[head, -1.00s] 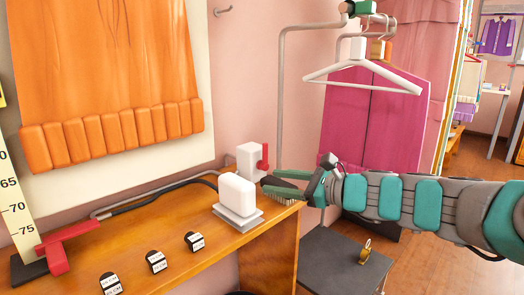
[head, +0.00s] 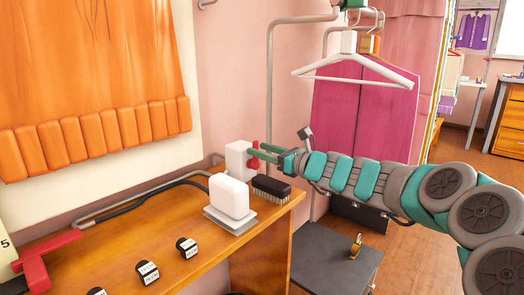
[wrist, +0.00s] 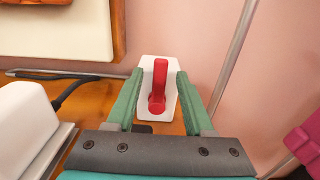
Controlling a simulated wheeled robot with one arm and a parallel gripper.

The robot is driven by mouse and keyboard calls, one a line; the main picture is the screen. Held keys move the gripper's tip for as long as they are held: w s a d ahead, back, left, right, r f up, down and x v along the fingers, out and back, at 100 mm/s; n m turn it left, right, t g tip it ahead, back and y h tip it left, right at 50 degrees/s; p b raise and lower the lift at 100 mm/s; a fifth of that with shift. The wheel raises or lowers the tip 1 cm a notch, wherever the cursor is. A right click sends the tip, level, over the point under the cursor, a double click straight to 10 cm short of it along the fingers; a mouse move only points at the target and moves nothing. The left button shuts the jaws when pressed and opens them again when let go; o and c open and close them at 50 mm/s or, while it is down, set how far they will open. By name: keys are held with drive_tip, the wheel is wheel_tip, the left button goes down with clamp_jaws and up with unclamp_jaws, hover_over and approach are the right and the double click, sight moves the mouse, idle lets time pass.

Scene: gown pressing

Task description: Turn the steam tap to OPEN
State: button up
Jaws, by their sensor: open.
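The steam tap is a white block (head: 237,158) with a red lever (head: 254,156), at the back of the wooden bench against the pink wall. In the wrist view the red lever (wrist: 159,84) stands upright on the white block (wrist: 152,119). My gripper (head: 262,153) is at the tap from the right, its teal fingers pointing at the lever. In the wrist view my gripper (wrist: 154,90) is open, with one finger on each side of the lever and visible gaps between. No OPEN marking is legible.
A white block-shaped iron (head: 229,195) on a grey plate stands in front of the tap. A dark brush (head: 271,188) lies below my gripper on the bench (head: 262,222). A metal pole (head: 269,95) rises behind. A white hanger (head: 350,72) hangs above my arm.

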drive_tip(key=shift+a, duration=0.1)
drive_tip(key=shift+c, duration=0.4)
clamp_jaws()
idle(1.0)
